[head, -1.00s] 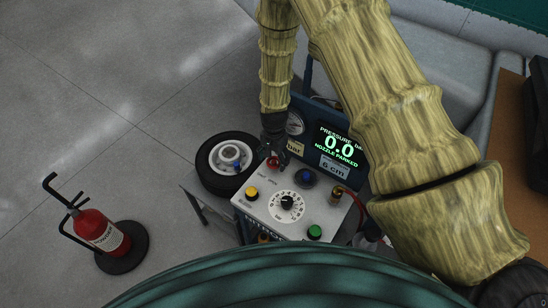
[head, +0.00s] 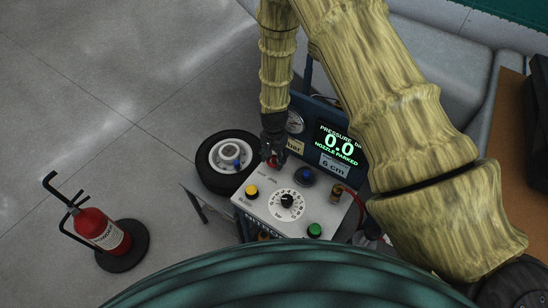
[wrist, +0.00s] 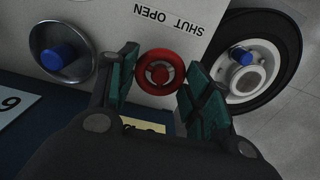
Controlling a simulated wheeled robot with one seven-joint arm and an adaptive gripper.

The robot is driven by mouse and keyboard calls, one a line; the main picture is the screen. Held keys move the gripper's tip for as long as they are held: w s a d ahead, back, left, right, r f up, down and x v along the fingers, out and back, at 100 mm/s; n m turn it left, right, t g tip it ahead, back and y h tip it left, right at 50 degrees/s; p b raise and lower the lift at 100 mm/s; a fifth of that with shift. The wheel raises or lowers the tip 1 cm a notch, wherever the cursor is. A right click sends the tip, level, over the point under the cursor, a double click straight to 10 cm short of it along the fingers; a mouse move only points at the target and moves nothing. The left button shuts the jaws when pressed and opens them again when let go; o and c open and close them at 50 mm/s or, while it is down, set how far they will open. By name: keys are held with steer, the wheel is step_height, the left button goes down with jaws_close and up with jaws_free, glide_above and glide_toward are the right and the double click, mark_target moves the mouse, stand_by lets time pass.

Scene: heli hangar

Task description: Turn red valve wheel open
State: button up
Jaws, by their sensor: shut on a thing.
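The red valve wheel (head: 272,162) sits at the back left corner of a light grey control panel (head: 265,203). In the wrist view the red wheel (wrist: 160,72) is round, with a paler ring at its centre, beside a label reading SHUT OPEN (wrist: 168,20). My gripper (head: 273,150) reaches down onto the wheel from above. In the wrist view my gripper (wrist: 162,84) has one green-padded finger on each side of the wheel and is shut on it. In the head view the fingers partly hide the wheel.
The panel also carries a yellow button (head: 252,192), a black dial (head: 287,201), a blue knob (head: 306,175) and a green button (head: 314,230). A display (head: 340,146) reads 0.0, NOZZLE PARKED. A tyre (head: 210,180) lies left of the panel; a fire extinguisher (head: 98,228) stands further left.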

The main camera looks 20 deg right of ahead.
mark_target(274, 160)
steer(key=n+b, duration=0.2)
steer(key=n, duration=0.2)
steer(key=shift+f, duration=0.15)
steer(key=n+b, duration=0.2)
steer(key=n, duration=0.2)
steer(key=n+b, duration=0.1)
steer(key=n, duration=0.8)
steer(key=shift+n+b, duration=0.3)
steer(key=shift+b, duration=0.1)
stand_by(0.3)
steer(key=o, duration=1)
steer(key=shift+o, duration=0.2)
steer(key=shift+r, duration=0.25)
step_height(274, 160, up, 12)
